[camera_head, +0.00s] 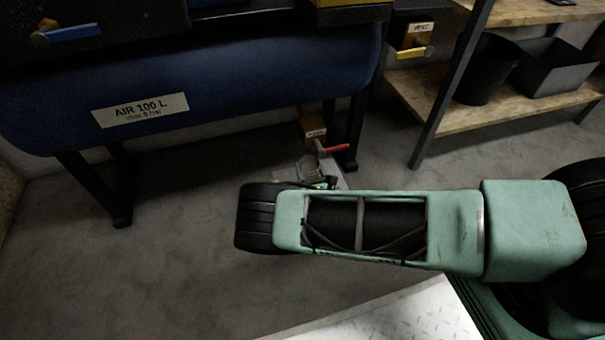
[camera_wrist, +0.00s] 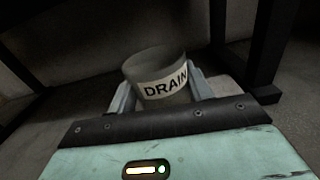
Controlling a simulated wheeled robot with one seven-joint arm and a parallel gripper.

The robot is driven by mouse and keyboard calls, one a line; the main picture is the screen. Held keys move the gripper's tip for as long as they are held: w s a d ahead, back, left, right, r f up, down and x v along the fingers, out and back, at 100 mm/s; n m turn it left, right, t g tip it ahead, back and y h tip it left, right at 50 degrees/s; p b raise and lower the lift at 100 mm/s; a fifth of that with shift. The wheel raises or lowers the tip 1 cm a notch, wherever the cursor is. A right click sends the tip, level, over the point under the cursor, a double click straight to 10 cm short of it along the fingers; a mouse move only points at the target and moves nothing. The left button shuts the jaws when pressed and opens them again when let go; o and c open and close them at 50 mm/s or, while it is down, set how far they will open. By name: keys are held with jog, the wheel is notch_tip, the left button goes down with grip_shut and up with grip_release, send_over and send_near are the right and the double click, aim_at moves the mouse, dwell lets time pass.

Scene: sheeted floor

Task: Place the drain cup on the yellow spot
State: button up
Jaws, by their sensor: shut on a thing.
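The drain cup (camera_wrist: 163,84) is a grey, open-topped cup with a white band reading "DRAIN". In the wrist view it sits between the two pale fingers of my gripper (camera_wrist: 162,92), which is shut on it. In the head view the cup (camera_head: 309,169) is partly visible past the end of my arm, low near the floor under the blue tank. My gripper is mostly hidden there by my own arm. I cannot tell whether the cup's base touches the floor. I cannot make out a yellow spot on the floor in either view.
The blue tank (camera_head: 220,85), labelled "AIR 100 L", stands on dark legs. A shelf (camera_head: 490,108) with dark bins stands at right. Grey floor (camera_head: 190,240) is clear at left.

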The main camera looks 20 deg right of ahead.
jog(key=shift+f, duration=0.1)
jog(key=shift+f, duration=0.15)
jog(key=o, duration=1)
jog(key=shift+c, duration=0.2)
